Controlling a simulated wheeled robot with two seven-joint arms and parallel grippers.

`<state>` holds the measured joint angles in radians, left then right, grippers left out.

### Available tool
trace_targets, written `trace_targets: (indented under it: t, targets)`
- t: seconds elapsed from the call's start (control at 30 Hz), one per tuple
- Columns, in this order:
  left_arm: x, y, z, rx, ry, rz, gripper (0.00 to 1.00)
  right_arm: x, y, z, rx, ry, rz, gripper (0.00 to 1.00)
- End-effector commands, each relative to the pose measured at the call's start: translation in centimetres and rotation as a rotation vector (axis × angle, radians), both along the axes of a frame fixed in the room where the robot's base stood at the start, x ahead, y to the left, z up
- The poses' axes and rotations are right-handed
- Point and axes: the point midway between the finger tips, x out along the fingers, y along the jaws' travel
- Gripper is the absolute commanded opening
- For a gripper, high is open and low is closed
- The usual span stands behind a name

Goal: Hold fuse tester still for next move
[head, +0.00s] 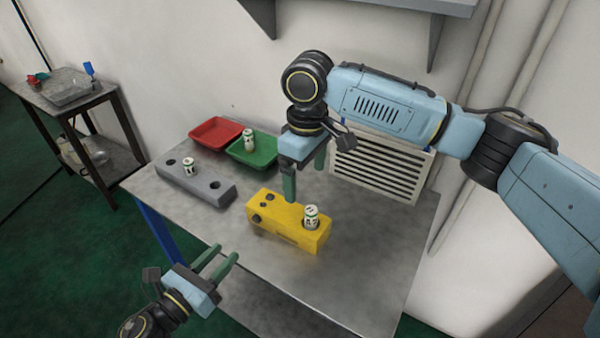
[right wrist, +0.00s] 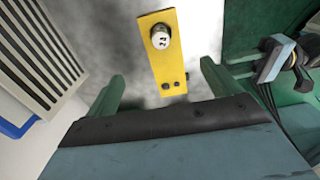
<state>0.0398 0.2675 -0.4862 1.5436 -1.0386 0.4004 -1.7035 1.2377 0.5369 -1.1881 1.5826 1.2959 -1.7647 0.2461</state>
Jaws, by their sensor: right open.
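The right wrist view also shows the tester (right wrist: 163,66) and the fuse (right wrist: 160,38). My right gripper (head: 306,180) is open and empty above and behind the tester; its fingers (right wrist: 160,88) stand apart in the wrist view. My left gripper (head: 228,254) is open and empty near the table's front left edge, clear of the tester.
A grey block (head: 208,186) with holes holds one fuse (head: 189,166). A red tray (head: 216,130) and a green tray (head: 262,152), with a fuse (head: 248,140) in the green one, stand behind. A vent grille (head: 378,166) is at the back wall. The table's front right is clear.

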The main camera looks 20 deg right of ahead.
Motion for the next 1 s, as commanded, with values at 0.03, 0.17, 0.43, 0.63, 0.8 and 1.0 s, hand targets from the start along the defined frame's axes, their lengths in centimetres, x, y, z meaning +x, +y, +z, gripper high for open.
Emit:
trace_targets:
  t: [0.03,0.17,0.43,0.63,0.8,1.0]
  targets:
    - [0.0,0.0,0.0,0.0,0.0,0.0,0.36,0.1,0.6,0.0,-0.007,-0.004,0.003,0.89]
    - [0.0,0.0,0.0,0.0,0.0,0.0,0.36,0.1,1.2,-0.5,-0.016,-0.006,0.005,0.89]
    - [0.0,0.0,0.0,0.0,0.0,0.0,0.36,0.0,1.1,-4.8,-0.017,-0.002,0.004,0.89]
    - [0.0,0.0,0.0,0.0,0.0,0.0,0.36,0.0,1.1,-8.7,-0.018,-0.002,0.005,0.89]
    - [0.0,0.0,0.0,0.0,0.0,0.0,0.36,0.0,1.1,-11.4,-0.016,-0.003,0.004,0.89]
    - [0.0,0.0,0.0,0.0,0.0,0.0,0.36,0.0,1.1,-13.1,-0.015,-0.006,0.005,0.89]
